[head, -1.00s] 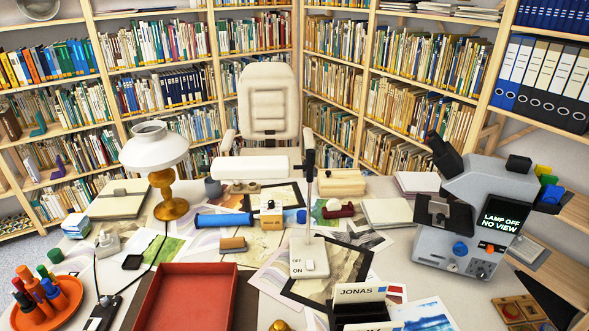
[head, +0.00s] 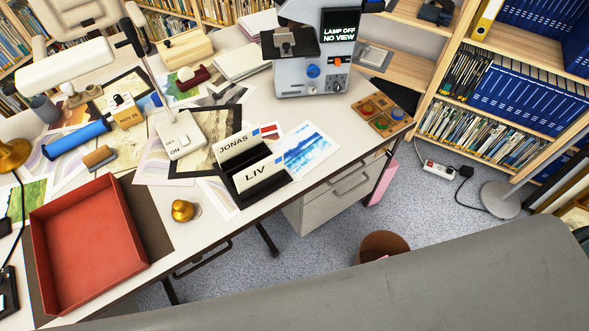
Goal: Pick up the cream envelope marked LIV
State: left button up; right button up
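The envelope marked LIV (head: 262,169) stands in a black holder (head: 262,191) near the front edge of the desk. Its pale face with the dark letters points toward me. The holder hides its lower part. A second pale envelope marked JONAS (head: 233,145) stands behind it in the same holder, with a red and blue mark to its right. Neither of my grippers is in view.
A red tray (head: 90,245) lies at the left. A brass bell-like object (head: 182,211), a lamp base (head: 181,134) and a blue print (head: 307,148) surround the holder. A large grey shape crosses the lower right.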

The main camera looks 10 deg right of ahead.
aim_at(255, 174)
jog(key=z, duration=0.35)
jog(key=k+j+z, duration=0.1)
jog(key=j+z, duration=0.15)
jog(key=z, duration=0.25)
jog(key=k+j+z, duration=0.15)
jog(key=z, duration=0.3)
jog(key=k+j+z, duration=0.15)
jog(key=z, duration=0.35)
jog(key=k+j, duration=0.15)
jog(key=k, duration=0.2)
